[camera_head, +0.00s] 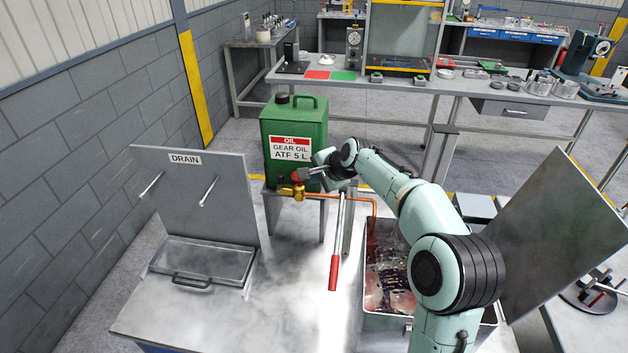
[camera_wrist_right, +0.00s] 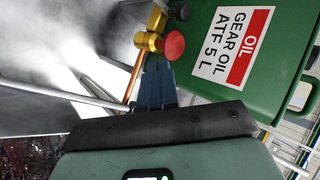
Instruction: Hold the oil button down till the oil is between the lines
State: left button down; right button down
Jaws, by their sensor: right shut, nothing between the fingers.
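The green gear oil can (camera_head: 295,130) stands on a small bench at the back. Below its label is a brass valve (camera_head: 291,191) with a round red button (camera_head: 297,176); the wrist view also shows the red button (camera_wrist_right: 174,45) and the brass valve (camera_wrist_right: 151,40). My right gripper (camera_head: 309,174) is at the button, its blue fingers (camera_wrist_right: 157,68) shut and empty. The fingertips are close to the button; I cannot tell whether they touch it. The open tank (camera_head: 366,325) holds dark red contents, partly hidden by my right arm. I cannot make out level lines. My left gripper is out of view.
A copper pipe (camera_head: 352,197) runs from the valve to the tank. The DRAIN panel (camera_head: 197,190) is at left, a tilted grey plate (camera_head: 560,235) at right.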

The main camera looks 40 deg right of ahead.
jog(key=v, duration=0.8)
jog(key=shift+s+b, duration=0.25)
jog(key=shift+b, duration=0.15)
jog(key=shift+d+r, duration=0.1)
